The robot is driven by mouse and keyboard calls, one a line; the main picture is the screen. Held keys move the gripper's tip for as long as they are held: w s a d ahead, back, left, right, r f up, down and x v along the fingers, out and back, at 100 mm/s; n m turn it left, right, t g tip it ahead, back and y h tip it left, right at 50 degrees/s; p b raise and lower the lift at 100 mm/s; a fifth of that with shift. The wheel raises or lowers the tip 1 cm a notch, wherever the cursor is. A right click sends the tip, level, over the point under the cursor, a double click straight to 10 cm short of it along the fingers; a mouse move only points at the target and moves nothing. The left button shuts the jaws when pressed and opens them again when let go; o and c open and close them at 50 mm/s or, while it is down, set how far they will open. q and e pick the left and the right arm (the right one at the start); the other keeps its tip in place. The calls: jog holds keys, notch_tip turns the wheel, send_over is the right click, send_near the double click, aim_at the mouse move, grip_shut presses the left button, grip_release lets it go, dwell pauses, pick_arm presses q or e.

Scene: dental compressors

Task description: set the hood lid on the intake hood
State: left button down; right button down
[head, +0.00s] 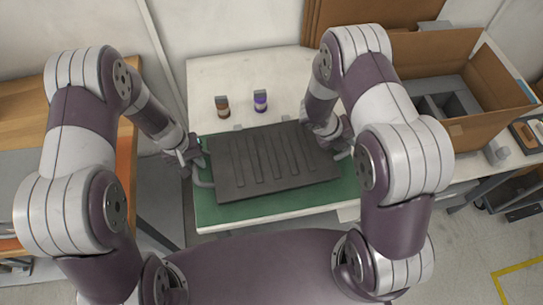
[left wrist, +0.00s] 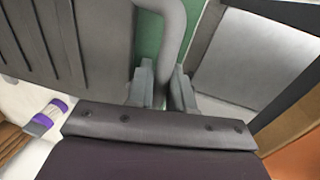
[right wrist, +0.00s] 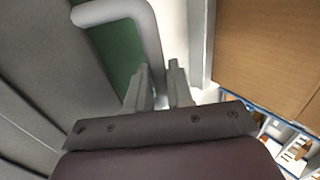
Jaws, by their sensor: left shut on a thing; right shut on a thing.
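The hood lid (head: 270,165) is a dark grey ribbed panel with a light grey tube handle on each short side. It lies level, slightly turned, over the green mat (head: 275,211). My left gripper (head: 194,157) is shut on the left handle, which shows between its fingers in the left wrist view (left wrist: 168,35). My right gripper (head: 343,152) is shut on the right handle, seen in the right wrist view (right wrist: 145,22). I cannot make out the intake hood separately; anything under the lid is hidden. Whether the lid rests or hangs slightly above is unclear.
A brown-labelled bottle (head: 222,106) and a purple-labelled bottle (head: 260,101) stand behind the lid on the white table (head: 225,75). An open cardboard box (head: 480,125) with grey inserts stands at the right. A wooden bench (head: 22,98) is at the left.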

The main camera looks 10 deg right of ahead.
pick_arm(q)
jog(key=shift+r, duration=0.15)
pick_arm(e)
jog(key=shift+r, duration=0.1)
dwell(0.7)
